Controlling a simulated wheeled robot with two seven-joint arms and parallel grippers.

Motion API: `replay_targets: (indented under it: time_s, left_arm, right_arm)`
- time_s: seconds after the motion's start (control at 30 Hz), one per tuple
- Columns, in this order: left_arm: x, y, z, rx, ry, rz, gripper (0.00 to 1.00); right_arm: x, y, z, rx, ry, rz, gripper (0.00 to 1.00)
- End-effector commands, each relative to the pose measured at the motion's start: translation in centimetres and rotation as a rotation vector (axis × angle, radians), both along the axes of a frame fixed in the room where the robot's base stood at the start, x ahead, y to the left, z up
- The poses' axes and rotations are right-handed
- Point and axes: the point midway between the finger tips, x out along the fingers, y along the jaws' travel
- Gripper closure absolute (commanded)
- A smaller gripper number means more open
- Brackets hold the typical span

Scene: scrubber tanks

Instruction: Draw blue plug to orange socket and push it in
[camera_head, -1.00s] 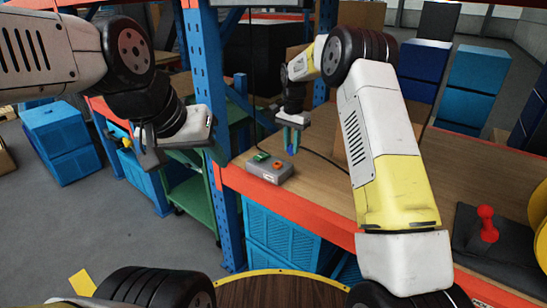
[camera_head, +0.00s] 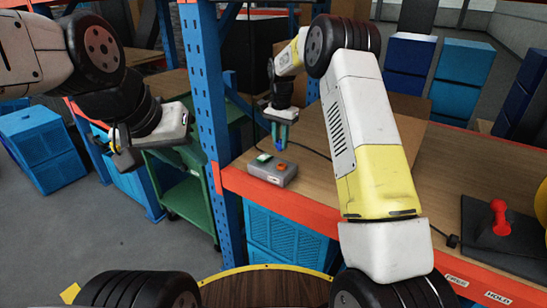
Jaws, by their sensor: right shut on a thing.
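The blue plug (camera_head: 279,147) is small and hangs point-down between the fingers of my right gripper (camera_head: 280,135), which is shut on it. A grey box (camera_head: 271,176) on the wooden shelf has a green-marked socket (camera_head: 264,157) at its left and an orange socket (camera_head: 281,166) at its right. In the picture the plug shows just above the orange socket, near the box's back edge. I cannot tell if they touch. My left gripper (camera_head: 118,152) is far left, away from the box; its opening is unclear.
A blue upright post (camera_head: 215,110) stands left of the box. A black cable (camera_head: 318,155) runs over the shelf (camera_head: 455,180) behind the box. A dark base with a red handle (camera_head: 499,215) stands at the right. A green cart (camera_head: 187,205) is left of the post.

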Motion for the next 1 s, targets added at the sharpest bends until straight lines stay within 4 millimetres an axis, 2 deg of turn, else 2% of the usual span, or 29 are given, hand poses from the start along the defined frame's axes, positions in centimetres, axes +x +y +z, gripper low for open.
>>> replay_targets:
  time_s: [0.27, 1.0]
  left_arm:
    - [0.0, 0.0, 0.0, 0.0, 0.0, 0.0, 0.64]
    - [0.0, 0.0, 0.0, 0.0, 0.0, 0.0, 0.64]
  right_arm:
    - [0.3, 0.2, 0.0, 0.002, -0.003, 0.0, 1.0]
    - [3.8, 5.5, 0.0, 0.0, -0.001, 0.001, 1.0]
